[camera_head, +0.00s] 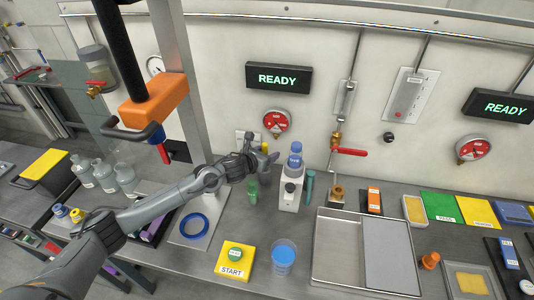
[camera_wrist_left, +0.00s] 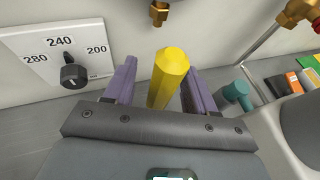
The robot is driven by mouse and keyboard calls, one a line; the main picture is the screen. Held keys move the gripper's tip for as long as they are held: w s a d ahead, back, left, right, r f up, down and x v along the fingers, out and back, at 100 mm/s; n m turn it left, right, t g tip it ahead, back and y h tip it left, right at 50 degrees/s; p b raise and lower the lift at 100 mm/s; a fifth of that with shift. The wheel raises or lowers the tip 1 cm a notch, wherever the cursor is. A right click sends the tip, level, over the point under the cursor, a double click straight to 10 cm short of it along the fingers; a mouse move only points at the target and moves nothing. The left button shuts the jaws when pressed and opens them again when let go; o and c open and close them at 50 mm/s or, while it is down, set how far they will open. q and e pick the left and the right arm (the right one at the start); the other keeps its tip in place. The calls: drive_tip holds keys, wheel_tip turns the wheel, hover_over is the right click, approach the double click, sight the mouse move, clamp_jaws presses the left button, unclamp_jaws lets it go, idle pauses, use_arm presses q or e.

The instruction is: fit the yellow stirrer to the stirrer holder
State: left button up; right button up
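The yellow stirrer (camera_wrist_left: 168,75), a six-sided rod, stands between the two purple fingers of my left gripper (camera_wrist_left: 160,88) in the left wrist view. Gaps show between the rod and the fingers, so the gripper looks open around it. In the head view, my left gripper (camera_head: 270,160) is near the wall, left of the blue-topped bottle, and a bit of yellow (camera_head: 265,147) shows at it. The rod's lower end is hidden. I cannot tell which thing is the stirrer holder; a brass fitting (camera_wrist_left: 159,13) hangs beyond the rod. My right gripper is not in view.
A white stand (camera_head: 289,194) with a blue-topped bottle, a green bottle (camera_head: 253,191) and a teal cylinder (camera_head: 310,186) stand close by. A dial panel (camera_wrist_left: 62,58) is on the wall. A yellow START box (camera_head: 236,262), blue cup (camera_head: 284,257) and metal tray (camera_head: 320,255) are in front.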

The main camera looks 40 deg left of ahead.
use_arm(q)
drive_tip(key=shift+s, duration=0.1)
drive_tip(key=v, duration=1)
drive_tip(key=shift+s+r, duration=0.2)
drive_tip(key=shift+r, duration=0.05)
idle(0.3)
idle(0.4)
